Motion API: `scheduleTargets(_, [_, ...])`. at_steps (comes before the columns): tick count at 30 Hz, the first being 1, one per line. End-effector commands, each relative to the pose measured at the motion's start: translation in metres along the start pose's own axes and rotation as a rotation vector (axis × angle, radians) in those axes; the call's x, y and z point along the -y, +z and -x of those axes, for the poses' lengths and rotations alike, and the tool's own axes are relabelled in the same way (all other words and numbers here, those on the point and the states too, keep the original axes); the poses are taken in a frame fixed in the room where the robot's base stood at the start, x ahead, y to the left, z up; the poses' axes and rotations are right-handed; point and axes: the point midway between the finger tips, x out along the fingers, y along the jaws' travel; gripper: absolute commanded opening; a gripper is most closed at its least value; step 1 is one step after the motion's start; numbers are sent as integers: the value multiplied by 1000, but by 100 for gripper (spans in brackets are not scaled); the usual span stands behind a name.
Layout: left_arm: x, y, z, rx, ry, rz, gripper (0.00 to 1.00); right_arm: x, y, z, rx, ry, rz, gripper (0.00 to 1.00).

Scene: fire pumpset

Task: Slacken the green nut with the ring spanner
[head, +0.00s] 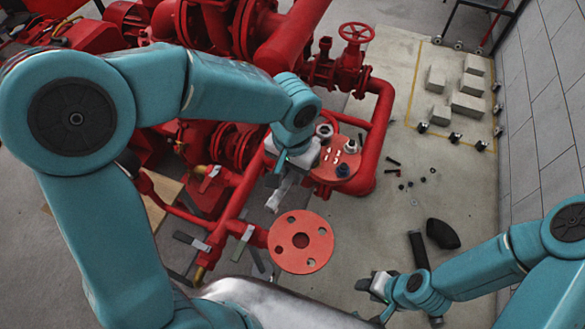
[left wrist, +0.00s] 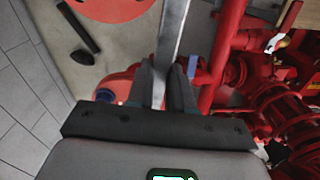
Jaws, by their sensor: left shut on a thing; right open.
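My left gripper (head: 284,172) is shut on a long silver bar, which looks like the ring spanner (head: 278,194). In the left wrist view the spanner (left wrist: 172,40) runs between the two dark fingers (left wrist: 165,85) and out of the top of the picture; its ring end cannot be made out. To the right of this gripper in the head view is a red pipe flange (head: 322,172) bearing a few nuts. My right gripper (head: 375,284) is open and empty, low over the floor.
A red disc with holes (head: 300,258) stands in front of the flange. Red pipes and a valve handwheel (head: 356,32) rise behind. Loose bolts (head: 393,161), a black bar (head: 418,250) and a black pouch (head: 442,234) lie on the floor. Grey blocks (head: 467,106) stand near the wall.

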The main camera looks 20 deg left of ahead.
Motion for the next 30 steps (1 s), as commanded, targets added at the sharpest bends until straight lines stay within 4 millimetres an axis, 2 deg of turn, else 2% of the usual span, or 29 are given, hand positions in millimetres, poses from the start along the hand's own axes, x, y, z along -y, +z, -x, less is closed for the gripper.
scheduleTargets(30, [0, 0, -23, 0, 0, 0, 0, -7, 0, -19, 0, 0, 0, 43])
